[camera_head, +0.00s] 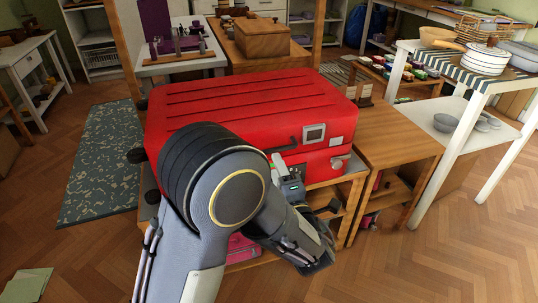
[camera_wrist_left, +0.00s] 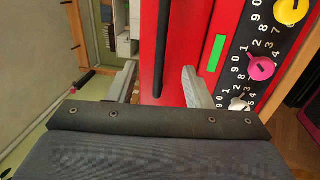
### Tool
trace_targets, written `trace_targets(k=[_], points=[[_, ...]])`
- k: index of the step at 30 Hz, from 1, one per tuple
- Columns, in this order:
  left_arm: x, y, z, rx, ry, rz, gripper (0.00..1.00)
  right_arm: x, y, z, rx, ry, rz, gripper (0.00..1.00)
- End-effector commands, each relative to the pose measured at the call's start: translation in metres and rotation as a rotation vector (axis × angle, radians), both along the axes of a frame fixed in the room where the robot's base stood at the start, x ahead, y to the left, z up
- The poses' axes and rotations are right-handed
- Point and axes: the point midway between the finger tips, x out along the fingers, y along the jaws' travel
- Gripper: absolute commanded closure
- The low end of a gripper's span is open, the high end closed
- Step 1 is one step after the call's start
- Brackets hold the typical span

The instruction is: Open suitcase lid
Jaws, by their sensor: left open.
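The red suitcase (camera_head: 235,105) lies flat on a wooden table with its ridged lid down. A black handle (camera_head: 283,147) and a square latch plate (camera_head: 314,134) are on its front side. My left gripper (camera_head: 288,166) is open, close to the front by the handle; my arm hides part of the suitcase. In the left wrist view the open fingers (camera_wrist_left: 159,72) show on either side of a black bar (camera_wrist_left: 160,45) against the red suitcase (camera_wrist_left: 190,30). I cannot tell whether they touch it. A number lock with coloured dials (camera_wrist_left: 262,69) is to the right. My right gripper is not seen.
A small wooden table (camera_head: 385,140) stands right of the suitcase, and a white table with pots (camera_head: 484,58) farther right. A wooden box (camera_head: 262,37) is behind. A patterned rug (camera_head: 100,165) lies left. Floor at the right front is clear.

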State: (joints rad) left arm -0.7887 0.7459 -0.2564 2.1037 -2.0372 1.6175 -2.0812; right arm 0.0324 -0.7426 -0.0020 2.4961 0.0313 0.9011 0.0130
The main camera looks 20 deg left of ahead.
Motion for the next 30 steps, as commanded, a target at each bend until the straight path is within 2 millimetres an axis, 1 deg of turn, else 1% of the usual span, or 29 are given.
trace_targets(k=[1,4,6,12,17,24,30], points=[[0.007,0.006,-0.001,-0.004,-0.002,0.004,0.55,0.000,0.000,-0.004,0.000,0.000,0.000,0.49],[0.018,0.014,0.001,-0.002,-0.002,0.005,0.55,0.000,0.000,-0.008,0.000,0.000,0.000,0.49],[0.025,0.017,0.010,0.002,0.002,0.001,0.55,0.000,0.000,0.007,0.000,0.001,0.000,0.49],[0.038,0.026,0.009,-0.001,0.001,0.001,0.55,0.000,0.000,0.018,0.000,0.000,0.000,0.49],[0.041,0.028,0.008,-0.001,0.001,0.001,0.55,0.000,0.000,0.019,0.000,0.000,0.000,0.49],[0.042,0.028,0.007,-0.002,0.000,0.001,0.55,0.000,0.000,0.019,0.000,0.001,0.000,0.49],[0.041,0.028,0.007,-0.002,0.001,0.001,0.68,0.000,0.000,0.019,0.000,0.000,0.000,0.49]])
